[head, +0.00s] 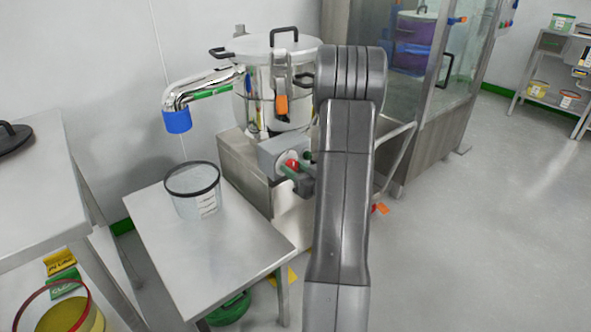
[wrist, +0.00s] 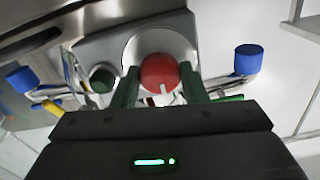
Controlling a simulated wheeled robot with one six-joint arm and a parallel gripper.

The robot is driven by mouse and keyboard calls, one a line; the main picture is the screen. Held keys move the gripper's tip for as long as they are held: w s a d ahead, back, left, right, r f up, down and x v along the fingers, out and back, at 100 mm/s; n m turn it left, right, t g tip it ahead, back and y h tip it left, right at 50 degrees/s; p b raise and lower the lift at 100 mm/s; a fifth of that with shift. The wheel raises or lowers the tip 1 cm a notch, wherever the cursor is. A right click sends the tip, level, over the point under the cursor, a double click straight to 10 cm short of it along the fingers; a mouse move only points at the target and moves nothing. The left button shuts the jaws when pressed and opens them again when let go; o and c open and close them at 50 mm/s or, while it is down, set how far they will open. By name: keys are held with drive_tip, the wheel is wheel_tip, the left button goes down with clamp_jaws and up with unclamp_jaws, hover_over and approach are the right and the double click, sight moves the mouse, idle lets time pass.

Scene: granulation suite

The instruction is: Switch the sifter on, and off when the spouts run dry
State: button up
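The sifter is a shiny steel drum (head: 258,88) with a lidded top, standing on a steel base. Its red knob (wrist: 160,72) sits on a round pale plate on the control box (head: 270,152); a white mark on the knob's face points down and slightly right in the wrist view. My gripper (wrist: 160,84) has its green fingers on both sides of this knob, seemingly touching it. A dark green button (wrist: 102,79) is left of the knob. A steel spout with a blue end (head: 177,121) hangs over a clear bucket (head: 194,188). Whether powder flows cannot be told.
The bucket stands on a steel table (head: 220,238) in front of the sifter. Another bench (head: 30,190) with a dark lid is at left. A glazed steel cabinet (head: 440,110) stands behind my arm. Open floor (head: 480,230) lies to the right.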

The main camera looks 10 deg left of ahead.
drive_tip(key=shift+m, duration=0.3)
drive_tip(key=m+p, duration=0.2)
drive_tip(key=m, duration=0.2)
drive_tip(key=shift+r, duration=0.1)
drive_tip(key=m+p, duration=0.1)
drive_tip(key=m, duration=0.3)
drive_tip(key=shift+m+p, duration=0.4)
drive_tip(key=m+p, duration=0.2)
drive_tip(key=m, duration=0.2)
drive_tip(key=shift+m+p, duration=1)
drive_tip(key=shift+m, duration=1.2)
drive_tip(key=o, duration=1)
drive_tip(key=shift+c, duration=0.2)
drive_tip(key=p+v, duration=0.1)
drive_tip(key=v, duration=1.3)
